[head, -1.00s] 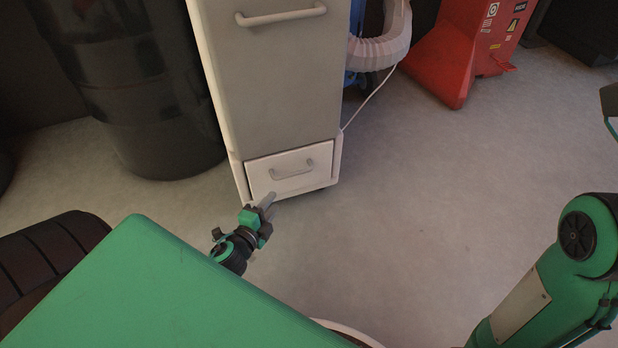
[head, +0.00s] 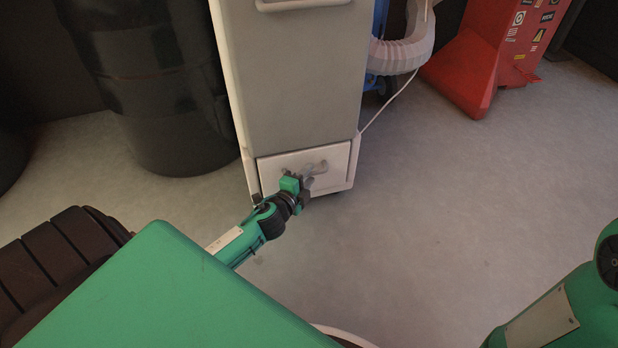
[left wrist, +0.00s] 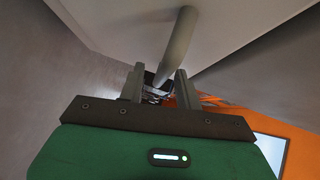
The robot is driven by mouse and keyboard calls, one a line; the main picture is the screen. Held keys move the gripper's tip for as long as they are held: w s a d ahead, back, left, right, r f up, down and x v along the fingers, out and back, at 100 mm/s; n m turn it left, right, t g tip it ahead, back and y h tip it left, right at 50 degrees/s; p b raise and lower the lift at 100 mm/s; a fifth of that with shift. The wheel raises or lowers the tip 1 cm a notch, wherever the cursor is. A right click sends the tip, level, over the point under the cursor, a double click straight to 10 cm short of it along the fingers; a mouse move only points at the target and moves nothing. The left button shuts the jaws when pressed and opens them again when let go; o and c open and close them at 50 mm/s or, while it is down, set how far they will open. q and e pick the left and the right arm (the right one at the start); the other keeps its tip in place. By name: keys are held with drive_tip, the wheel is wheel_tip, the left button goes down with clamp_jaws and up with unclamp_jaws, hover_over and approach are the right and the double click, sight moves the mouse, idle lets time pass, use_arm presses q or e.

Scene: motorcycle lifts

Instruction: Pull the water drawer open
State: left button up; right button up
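The water drawer (head: 338,158) is the low white panel at the foot of the tall white and grey unit. Its front looks flush with the frame, so it appears closed. Its grey handle (head: 319,167) is partly hidden by my left gripper (head: 307,180), which is right at the drawer front. In the left wrist view the handle (left wrist: 178,42) reaches down between the two fingers of my left gripper (left wrist: 158,84). The fingers stand apart, with space beside the handle; contact is unclear. My right gripper is out of view; only part of its arm shows at lower right.
The unit (head: 295,80) has another handle higher up. A black barrel (head: 150,90) stands to its left. A white hose (head: 408,52) and thin cable are at its right, near a red machine (head: 485,65). The floor (head: 430,210) in front and right is clear.

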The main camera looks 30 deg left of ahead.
use_arm(q)
drive_tip(key=shift+w+f, duration=0.1)
drive_tip(key=shift+w, duration=0.45)
clamp_jaws()
